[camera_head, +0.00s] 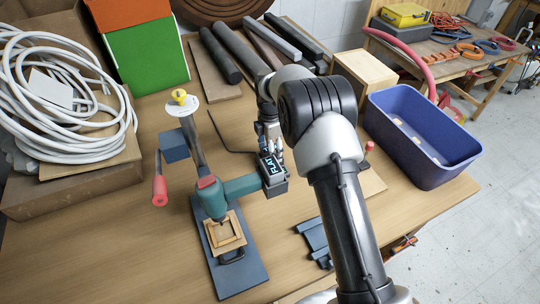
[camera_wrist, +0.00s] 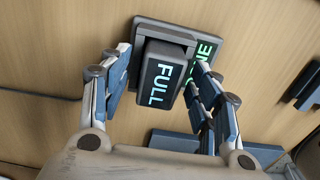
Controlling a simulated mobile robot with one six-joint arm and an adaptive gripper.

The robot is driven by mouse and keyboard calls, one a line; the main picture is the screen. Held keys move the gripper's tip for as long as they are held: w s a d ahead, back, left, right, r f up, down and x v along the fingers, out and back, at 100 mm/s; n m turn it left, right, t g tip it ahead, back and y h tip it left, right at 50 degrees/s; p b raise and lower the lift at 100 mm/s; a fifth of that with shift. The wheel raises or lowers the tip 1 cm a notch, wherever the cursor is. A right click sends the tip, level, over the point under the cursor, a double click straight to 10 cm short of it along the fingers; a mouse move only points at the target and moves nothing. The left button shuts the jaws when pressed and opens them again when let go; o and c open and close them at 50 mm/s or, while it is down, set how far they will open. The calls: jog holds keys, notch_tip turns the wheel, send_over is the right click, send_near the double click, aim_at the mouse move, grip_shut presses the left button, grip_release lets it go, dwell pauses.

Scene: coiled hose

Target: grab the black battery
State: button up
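A black battery marked FULL (camera_wrist: 162,75) sits on a dark charger (camera_wrist: 205,45) with green lettering in the wrist view. My gripper (camera_wrist: 163,92) is open, with one finger on each side of this battery. A gap shows at the left finger; I cannot tell whether the right finger touches it. In the head view my gripper (camera_head: 268,135) is low over the bench, and my arm hides the FULL battery and charger. A second dark battery marked FLAT (camera_head: 272,168) is on the foot of a teal drill (camera_head: 215,198), just in front of my gripper.
The drill stands nose down over a wooden frame (camera_head: 226,236) on a blue-grey board (camera_head: 240,274). A red-handled tool (camera_head: 159,190) is at left. A blue bin (camera_head: 420,140) is at right, and a coiled white hose (camera_head: 60,100) at far left. Blue-grey bars (camera_head: 315,238) lie in front.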

grip_shut()
dwell(0.6)
jog(key=shift+r, duration=0.1)
